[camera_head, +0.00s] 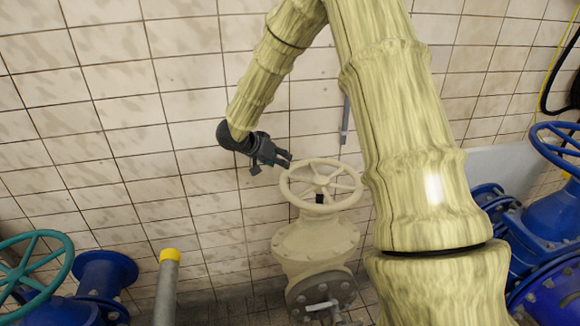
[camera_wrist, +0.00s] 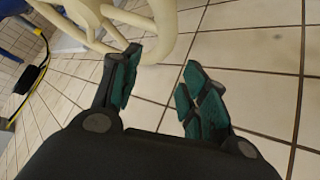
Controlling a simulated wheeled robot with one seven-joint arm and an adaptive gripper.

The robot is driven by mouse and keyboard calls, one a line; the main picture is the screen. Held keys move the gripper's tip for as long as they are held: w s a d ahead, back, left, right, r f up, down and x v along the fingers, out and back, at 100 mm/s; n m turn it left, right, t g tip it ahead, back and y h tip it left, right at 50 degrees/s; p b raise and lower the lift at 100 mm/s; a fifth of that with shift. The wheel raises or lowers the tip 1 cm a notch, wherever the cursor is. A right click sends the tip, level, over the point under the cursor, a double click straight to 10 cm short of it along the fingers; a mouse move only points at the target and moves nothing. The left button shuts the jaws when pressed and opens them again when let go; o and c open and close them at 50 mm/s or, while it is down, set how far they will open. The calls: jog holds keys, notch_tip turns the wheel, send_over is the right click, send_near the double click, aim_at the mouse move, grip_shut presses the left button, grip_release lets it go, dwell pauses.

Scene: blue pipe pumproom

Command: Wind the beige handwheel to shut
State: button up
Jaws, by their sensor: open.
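The beige handwheel (camera_head: 321,185) sits flat on top of a beige valve (camera_head: 314,248), in the middle of the head view. It is a spoked ring, and part of its rim and spokes (camera_wrist: 160,25) shows at the top of the wrist view. My gripper (camera_head: 288,160) is just left of the wheel and near its rim. In the wrist view my gripper (camera_wrist: 160,85) is open, with its two dark green fingertips apart. The rim passes beyond the left fingertip, and nothing is seen held between the fingers. I cannot tell whether a finger touches the rim.
A teal handwheel (camera_head: 35,262) on blue pipework is at lower left. A grey post with a yellow cap (camera_head: 169,256) stands between it and the beige valve. A blue handwheel (camera_head: 558,150) and blue valves are at right. A tiled wall (camera_head: 110,120) is close behind.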

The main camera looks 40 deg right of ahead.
aim_at(291, 166)
jog(key=p+x, duration=0.1)
jog(key=x, duration=0.7)
jog(key=shift+d, duration=0.1)
grip_shut()
